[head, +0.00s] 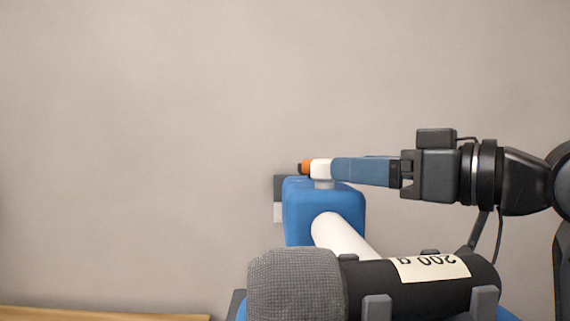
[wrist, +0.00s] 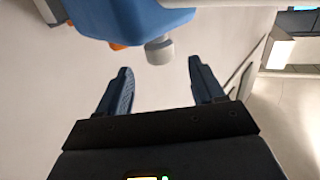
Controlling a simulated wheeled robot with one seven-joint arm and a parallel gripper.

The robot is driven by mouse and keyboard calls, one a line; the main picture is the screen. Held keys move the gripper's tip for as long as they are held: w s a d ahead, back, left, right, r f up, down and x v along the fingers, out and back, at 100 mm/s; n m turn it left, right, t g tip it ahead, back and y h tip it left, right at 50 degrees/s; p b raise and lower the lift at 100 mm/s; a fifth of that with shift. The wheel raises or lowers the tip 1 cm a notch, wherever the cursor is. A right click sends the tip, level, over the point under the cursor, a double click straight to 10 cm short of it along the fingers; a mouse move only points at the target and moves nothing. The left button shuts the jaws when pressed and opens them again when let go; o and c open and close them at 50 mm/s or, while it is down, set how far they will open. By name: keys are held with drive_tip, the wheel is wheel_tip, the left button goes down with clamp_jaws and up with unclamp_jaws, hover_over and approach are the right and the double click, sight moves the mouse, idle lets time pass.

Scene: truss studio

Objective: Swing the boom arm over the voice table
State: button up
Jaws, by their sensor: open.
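The boom arm shows in the head view as a blue block (head: 325,212) with a white tube (head: 342,235) running from it toward the lower right. A white knob (head: 319,169) stands on a short stem on top of the block, with an orange piece (head: 306,167) beside it. My gripper (head: 334,171) reaches in from the right, its fingertips close to the knob. In the wrist view my gripper (wrist: 160,68) is open and empty, with the knob (wrist: 159,50) just beyond and between the fingertips. I cannot tell whether they touch. The voice table is not clearly identifiable.
A wooden edge (head: 100,313) shows at lower left. The plain wall (head: 140,130) lies behind, and the left side looks clear.

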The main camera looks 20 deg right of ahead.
sight(315, 164)
drive_tip(key=shift+x, duration=4.15)
clamp_jaws()
